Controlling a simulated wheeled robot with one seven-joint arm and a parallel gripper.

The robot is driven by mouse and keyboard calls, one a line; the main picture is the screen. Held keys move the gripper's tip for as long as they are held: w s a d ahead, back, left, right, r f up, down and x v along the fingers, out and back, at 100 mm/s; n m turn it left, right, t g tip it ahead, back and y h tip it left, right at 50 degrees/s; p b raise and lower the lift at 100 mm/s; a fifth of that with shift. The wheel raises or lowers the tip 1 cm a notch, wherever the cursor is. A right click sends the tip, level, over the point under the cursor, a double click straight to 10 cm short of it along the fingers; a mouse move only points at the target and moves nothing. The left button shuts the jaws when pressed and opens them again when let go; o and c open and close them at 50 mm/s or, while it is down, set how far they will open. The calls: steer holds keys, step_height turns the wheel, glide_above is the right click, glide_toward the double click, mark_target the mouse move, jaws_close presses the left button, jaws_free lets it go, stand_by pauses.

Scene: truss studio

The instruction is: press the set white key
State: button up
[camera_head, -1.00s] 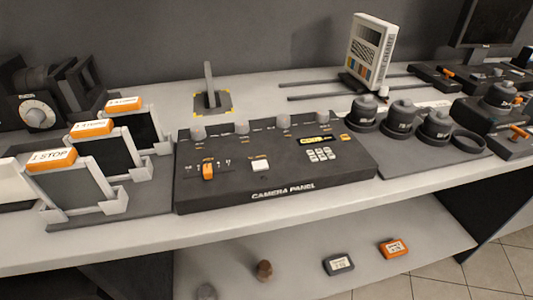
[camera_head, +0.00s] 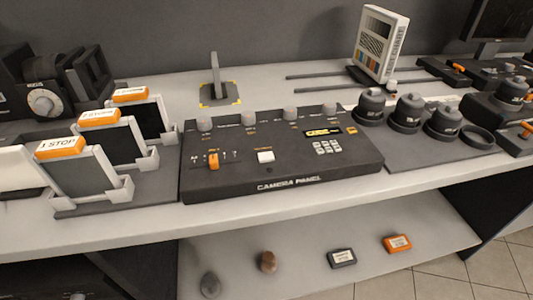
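The camera panel (camera_head: 240,184) is a dark box on the upper shelf, in the middle of the head view. A single larger white key (camera_head: 265,156) sits near its centre. A block of small white keys (camera_head: 327,147) lies to its right, below a lit yellow display (camera_head: 322,132). An orange switch (camera_head: 213,160) is on the panel's left, and several grey knobs stand along its back edge. The labels by the keys are too small to read. My gripper is not in view.
Framed filters with orange tabs (camera_head: 60,147) stand left of the panel. Several dark lenses (camera_head: 407,112) stand on a mat to the right. A chart card (camera_head: 380,43) and rods are behind. The lower shelf (camera_head: 300,262) holds a few small items. The shelf front strip is clear.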

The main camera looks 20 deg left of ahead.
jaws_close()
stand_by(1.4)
